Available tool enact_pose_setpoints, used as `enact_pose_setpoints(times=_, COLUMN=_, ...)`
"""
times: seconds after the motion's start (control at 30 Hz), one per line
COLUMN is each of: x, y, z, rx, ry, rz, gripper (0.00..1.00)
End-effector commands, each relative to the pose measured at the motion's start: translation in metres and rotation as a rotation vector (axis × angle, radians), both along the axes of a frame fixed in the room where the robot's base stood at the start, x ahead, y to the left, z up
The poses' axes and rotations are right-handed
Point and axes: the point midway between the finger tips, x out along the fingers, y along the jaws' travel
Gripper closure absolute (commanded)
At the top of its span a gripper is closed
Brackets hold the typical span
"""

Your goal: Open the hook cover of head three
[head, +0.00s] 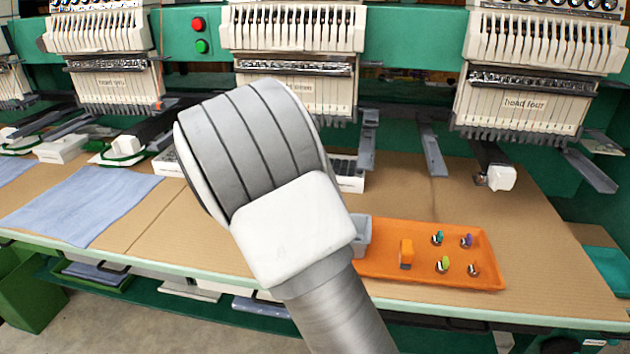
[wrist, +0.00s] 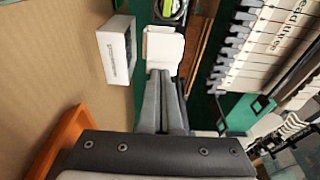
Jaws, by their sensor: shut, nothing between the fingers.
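The hook cover of head three (wrist: 163,46) is a white, squarish piece at the top centre of the wrist view. A round dark part with a green rim (wrist: 172,9) shows just beyond its far edge. My gripper (wrist: 160,73) is shut and empty, with its fingertips at the cover's near edge. I cannot tell whether they touch it or how far the cover is open. The needle head labelled head three (wrist: 282,25) is at the upper right. In the head view head three (head: 300,90) shows behind my arm, which hides its hook cover and my gripper.
A white box (wrist: 117,48) lies left of the cover. An orange tray (head: 385,262) with small parts and a grey bin (head: 361,235) is on the table. Head four's white cover (head: 501,178) is to the right, and blue cloth (head: 80,205) lies left.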

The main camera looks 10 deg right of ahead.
Motion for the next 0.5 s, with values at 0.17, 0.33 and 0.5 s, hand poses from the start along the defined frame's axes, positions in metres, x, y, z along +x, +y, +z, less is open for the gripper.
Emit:
enact_pose_setpoints(times=0.17, x=0.001, y=-0.005, z=-0.002, rx=0.002, ry=-0.002, rz=-0.008, gripper=1.0)
enact_pose_setpoints(times=0.33, x=0.001, y=-0.013, z=-0.003, rx=0.003, ry=-0.003, rz=-0.01, gripper=1.0)
enact_pose_setpoints(times=0.5, x=0.004, y=-0.025, z=-0.005, rx=0.003, ry=-0.003, rz=-0.011, gripper=1.0)
